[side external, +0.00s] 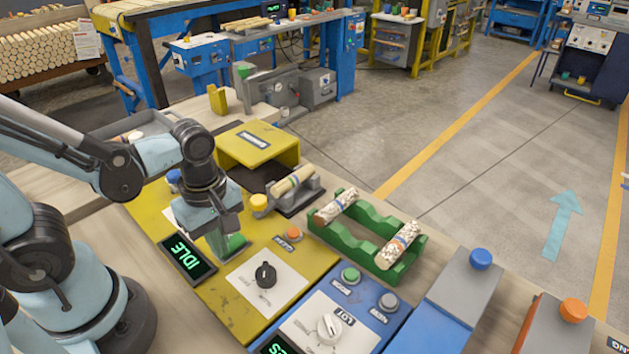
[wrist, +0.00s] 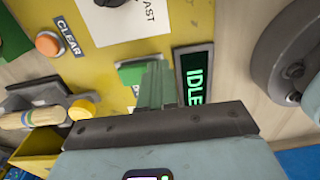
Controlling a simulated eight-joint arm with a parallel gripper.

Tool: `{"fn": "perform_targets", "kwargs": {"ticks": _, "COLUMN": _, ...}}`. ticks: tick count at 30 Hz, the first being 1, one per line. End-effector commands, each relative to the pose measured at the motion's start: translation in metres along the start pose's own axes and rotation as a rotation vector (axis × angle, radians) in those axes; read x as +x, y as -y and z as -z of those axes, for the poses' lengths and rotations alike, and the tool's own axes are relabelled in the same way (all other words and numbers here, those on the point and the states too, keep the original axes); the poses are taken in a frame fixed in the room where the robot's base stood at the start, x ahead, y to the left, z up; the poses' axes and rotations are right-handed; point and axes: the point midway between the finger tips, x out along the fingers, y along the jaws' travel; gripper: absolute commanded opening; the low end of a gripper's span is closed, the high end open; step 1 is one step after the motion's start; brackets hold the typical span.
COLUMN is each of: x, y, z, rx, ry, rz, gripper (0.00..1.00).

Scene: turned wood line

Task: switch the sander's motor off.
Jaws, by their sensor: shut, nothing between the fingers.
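The yellow panel (side external: 205,290) carries a display (side external: 188,259) reading IDLE, which also shows in the wrist view (wrist: 194,78). A black knob (side external: 265,275) sits on a white plate, and an orange button (side external: 293,235) labelled CLEAR is behind it; that button is at the upper left in the wrist view (wrist: 48,43). My gripper (side external: 222,255) is shut and empty, pointing down at the panel between the display and a green part (side external: 237,243). In the wrist view my fingertips (wrist: 156,68) partly cover this green part (wrist: 130,73). I cannot tell whether they touch it.
A yellow hood (side external: 258,145) and a holder with a turned wood piece (side external: 293,181) stand behind. A green rack (side external: 360,250) with two speckled pieces is to the right. A blue panel (side external: 375,292) with a white knob (side external: 329,327) and buttons is in front. The floor beyond is open.

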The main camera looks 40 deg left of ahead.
Motion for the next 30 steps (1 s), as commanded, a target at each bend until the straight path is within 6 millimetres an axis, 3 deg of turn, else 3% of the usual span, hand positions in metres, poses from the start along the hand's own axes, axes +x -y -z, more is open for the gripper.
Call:
{"fn": "perform_targets", "kwargs": {"ticks": 18, "x": 0.0093, "y": 0.0029, "z": 0.0, "rx": 0.001, "ry": -0.001, "rz": -0.057, "gripper": 0.0}}
{"fn": "perform_targets", "kwargs": {"ticks": 30, "x": 0.002, "y": 0.0017, "z": 0.0001, "rx": 0.0, "ry": -0.001, "rz": -0.051, "gripper": 0.0}}
